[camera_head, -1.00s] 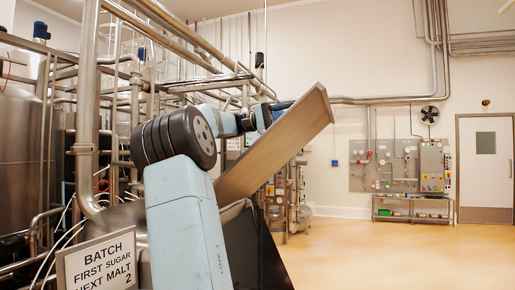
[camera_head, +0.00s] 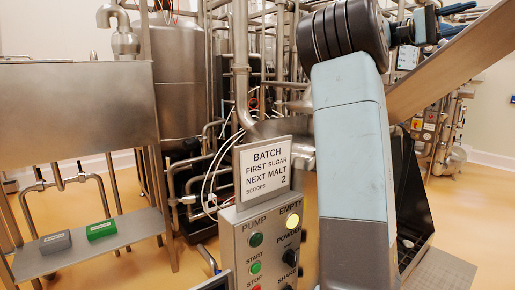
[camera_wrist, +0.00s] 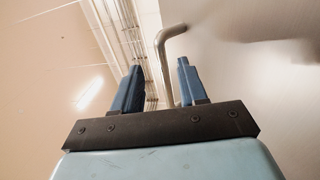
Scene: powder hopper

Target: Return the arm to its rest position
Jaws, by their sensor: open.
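My arm rises at the right of the head view, with its pale blue link upright and its black ribbed joint at the top edge. It bends to the right there, towards a broad slanted panel (camera_head: 450,62) that partly hides its far end. In the wrist view my gripper (camera_wrist: 159,65) shows two blue fingers held apart. Nothing is visibly gripped. A bent metal bar (camera_wrist: 164,58) shows between the fingers; I cannot tell its distance. A smooth grey-brown surface (camera_wrist: 255,90) fills the right of that view, close by.
A control panel (camera_head: 237,250) with buttons, knobs and a lit yellow lamp (camera_head: 292,221) stands left of my arm, below a batch sign (camera_head: 265,172). Pipes and tanks crowd behind.

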